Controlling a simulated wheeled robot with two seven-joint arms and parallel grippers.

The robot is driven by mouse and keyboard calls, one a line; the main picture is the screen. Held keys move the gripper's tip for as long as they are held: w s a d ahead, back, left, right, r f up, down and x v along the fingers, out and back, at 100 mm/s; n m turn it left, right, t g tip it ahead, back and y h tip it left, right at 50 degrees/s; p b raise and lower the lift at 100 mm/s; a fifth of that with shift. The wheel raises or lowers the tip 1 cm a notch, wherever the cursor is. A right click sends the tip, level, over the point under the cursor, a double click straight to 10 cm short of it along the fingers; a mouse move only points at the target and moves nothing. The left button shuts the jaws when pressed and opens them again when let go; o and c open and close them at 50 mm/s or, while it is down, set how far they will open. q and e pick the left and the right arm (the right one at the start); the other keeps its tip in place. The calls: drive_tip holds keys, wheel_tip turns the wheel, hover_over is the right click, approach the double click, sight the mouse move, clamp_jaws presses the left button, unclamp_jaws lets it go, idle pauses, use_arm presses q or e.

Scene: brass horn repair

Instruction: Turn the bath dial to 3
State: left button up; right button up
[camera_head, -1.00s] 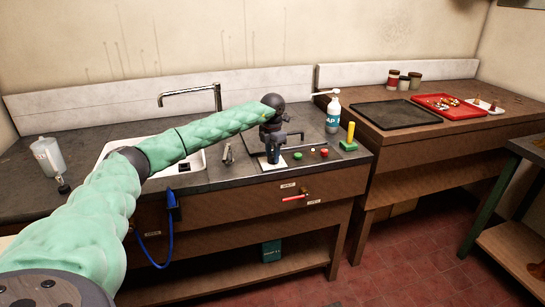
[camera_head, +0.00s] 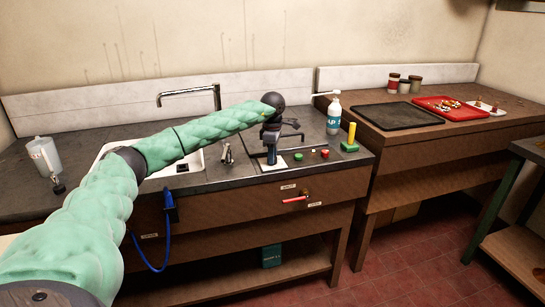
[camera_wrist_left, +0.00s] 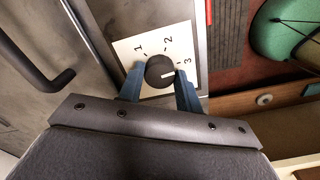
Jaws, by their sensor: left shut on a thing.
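The bath dial (camera_wrist_left: 160,71) is a round black knob on a white plate (camera_wrist_left: 126,50) marked 1, 2 and 3. Its white pointer line points right, close to the 3. In the left wrist view, the two blue fingers of my left gripper (camera_wrist_left: 160,85) are closed on either side of the knob. In the head view, my left gripper (camera_head: 271,160) reaches down to the white plate (camera_head: 274,168) at the counter's front edge and hides the dial. My right gripper is in neither view.
A green button (camera_head: 298,156), a red button (camera_head: 325,153) and a green block with a yellow post (camera_head: 350,139) stand right of the dial. A white bottle (camera_head: 334,114) is behind them. A sink tap (camera_head: 190,94) stands at the back left.

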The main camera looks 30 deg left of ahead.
use_arm(q)
drive_tip(key=shift+r+m, duration=0.15)
drive_tip(key=shift+m, duration=0.35)
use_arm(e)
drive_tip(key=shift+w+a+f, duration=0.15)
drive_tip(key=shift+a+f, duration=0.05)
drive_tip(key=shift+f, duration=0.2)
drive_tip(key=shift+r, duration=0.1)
use_arm(q)
drive_tip(key=o, duration=1)
wheel_tip(320, 180, up, 7)
drive_tip(key=shift+f+b, duration=0.2)
drive_tip(key=shift+b, duration=0.6)
drive_tip(key=shift+r, duration=0.45)
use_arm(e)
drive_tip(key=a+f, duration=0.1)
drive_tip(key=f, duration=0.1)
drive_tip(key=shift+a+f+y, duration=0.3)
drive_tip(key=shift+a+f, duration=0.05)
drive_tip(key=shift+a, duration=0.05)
